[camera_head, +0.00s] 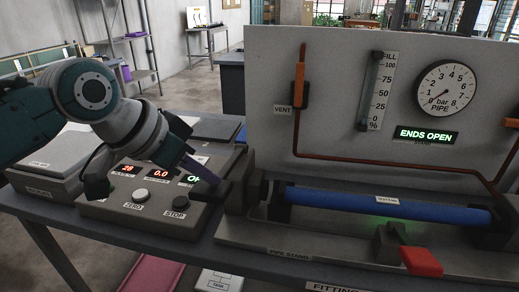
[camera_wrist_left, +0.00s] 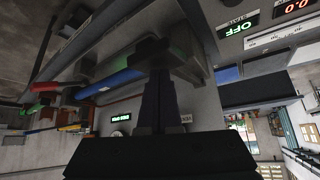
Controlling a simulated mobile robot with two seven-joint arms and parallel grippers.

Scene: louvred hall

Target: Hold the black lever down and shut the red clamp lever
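The black lever (camera_head: 208,195) sticks out to the left from the dark end block of the pipe stand (camera_head: 300,237). My left gripper (camera_head: 214,181) points down at it from above. Its fingers look closed together, and the tips are at or just above the lever; I cannot tell if they touch. In the left wrist view the fingers (camera_wrist_left: 158,88) stand side by side with nothing visible between them. The red clamp lever (camera_head: 421,262) sticks out at the front of the stand, below the blue pipe (camera_head: 390,205). It also shows in the left wrist view (camera_wrist_left: 45,87). My right gripper is not in view.
A control box (camera_head: 140,214) with ZERO and STOP buttons and lit displays stands left of the stand. Behind the pipe is a grey panel (camera_head: 340,60) with a gauge (camera_head: 447,88) and a lit ENDS OPEN sign (camera_head: 427,134). The space around the red lever is clear.

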